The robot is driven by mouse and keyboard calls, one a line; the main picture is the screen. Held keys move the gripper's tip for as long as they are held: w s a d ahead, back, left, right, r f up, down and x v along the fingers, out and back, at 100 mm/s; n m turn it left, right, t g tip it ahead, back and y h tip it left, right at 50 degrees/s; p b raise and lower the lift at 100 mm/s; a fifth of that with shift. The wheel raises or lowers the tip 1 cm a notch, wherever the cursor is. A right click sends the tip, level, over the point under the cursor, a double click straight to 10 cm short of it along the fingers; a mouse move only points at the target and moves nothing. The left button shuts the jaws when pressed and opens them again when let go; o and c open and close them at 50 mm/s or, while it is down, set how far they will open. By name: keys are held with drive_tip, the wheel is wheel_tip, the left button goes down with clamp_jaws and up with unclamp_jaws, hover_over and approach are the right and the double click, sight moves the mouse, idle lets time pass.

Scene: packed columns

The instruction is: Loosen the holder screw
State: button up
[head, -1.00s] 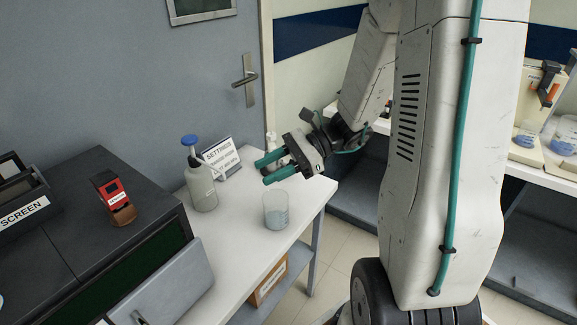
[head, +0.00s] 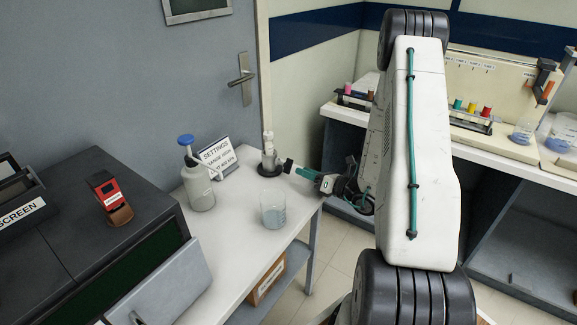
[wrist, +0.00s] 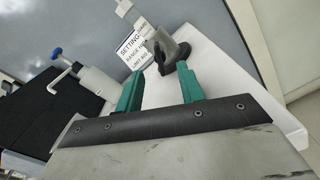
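A small pale upright holder (head: 267,147) with a dark round base stands at the far right end of the white table. It also shows in the wrist view (wrist: 168,48), just beyond the fingertips and nearer the right finger. I cannot pick out its screw clearly. My gripper (head: 291,167) is low over the table, on the right side of the holder, with its teal fingers pointing at it. In the wrist view my gripper (wrist: 159,70) is open with nothing between its fingers. Whether the right fingertip touches the holder is unclear.
A beaker (head: 273,210) stands in front of the holder on the white table (head: 237,235). A blue-topped pump bottle (head: 197,183) and a settings sign (head: 217,156) stand to the left. A dark machine with a red device (head: 108,190) is farther left.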

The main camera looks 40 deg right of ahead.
sight(289, 163)
drive_tip(key=x, duration=0.7)
clamp_jaws()
